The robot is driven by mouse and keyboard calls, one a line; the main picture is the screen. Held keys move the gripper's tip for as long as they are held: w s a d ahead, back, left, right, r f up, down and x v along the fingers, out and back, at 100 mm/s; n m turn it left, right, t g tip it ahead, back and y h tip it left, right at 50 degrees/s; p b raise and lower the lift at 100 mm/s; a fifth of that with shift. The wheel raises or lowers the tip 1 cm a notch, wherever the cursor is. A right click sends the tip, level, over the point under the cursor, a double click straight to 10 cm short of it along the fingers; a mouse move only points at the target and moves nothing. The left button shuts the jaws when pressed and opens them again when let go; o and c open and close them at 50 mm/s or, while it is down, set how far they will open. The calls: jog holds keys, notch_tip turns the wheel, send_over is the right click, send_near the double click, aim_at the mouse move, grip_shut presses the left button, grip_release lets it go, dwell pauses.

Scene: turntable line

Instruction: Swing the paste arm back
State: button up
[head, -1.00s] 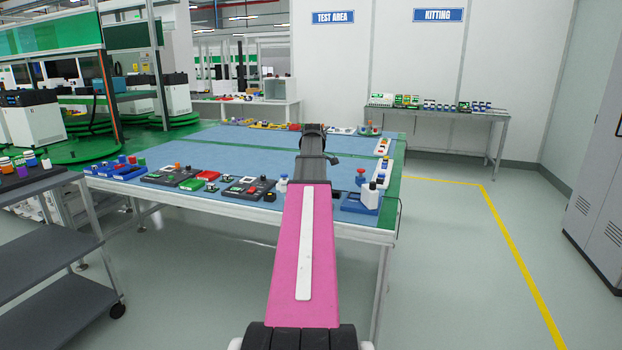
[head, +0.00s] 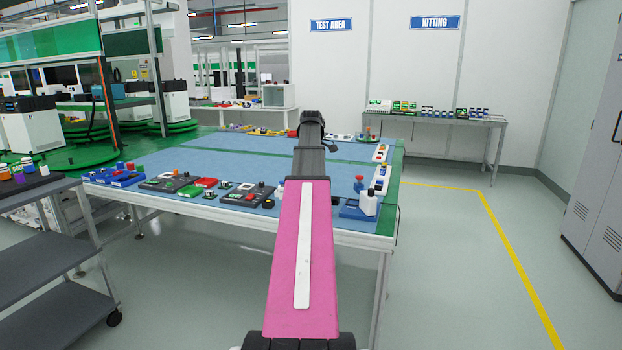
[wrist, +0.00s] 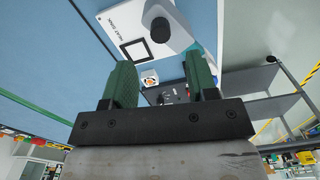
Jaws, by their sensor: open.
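In the wrist view, the two green fingers of my gripper (wrist: 161,85) are apart with nothing between them. Beyond them is a white plate (wrist: 103,22) with a black square outline and the words HEAT SINK. A pale grey arm-like part (wrist: 177,42) with a dark round knob (wrist: 160,29) lies over the plate's right side, beyond the fingertips and apart from them. It may be the paste arm; I cannot tell for sure. In the head view, my own pink arm link hides my gripper and this station.
A blue-topped table (head: 240,150) carries several small stations and parts along its edges. A blue stand with a white bottle (head: 368,203) is right of my arm. A grey shelf cart (head: 50,245) stands at the left. Floor at the right is clear up to a grey cabinet (head: 597,170).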

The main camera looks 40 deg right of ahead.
jog(key=shift+r, duration=1.75)
jog(key=shift+s, duration=0.1)
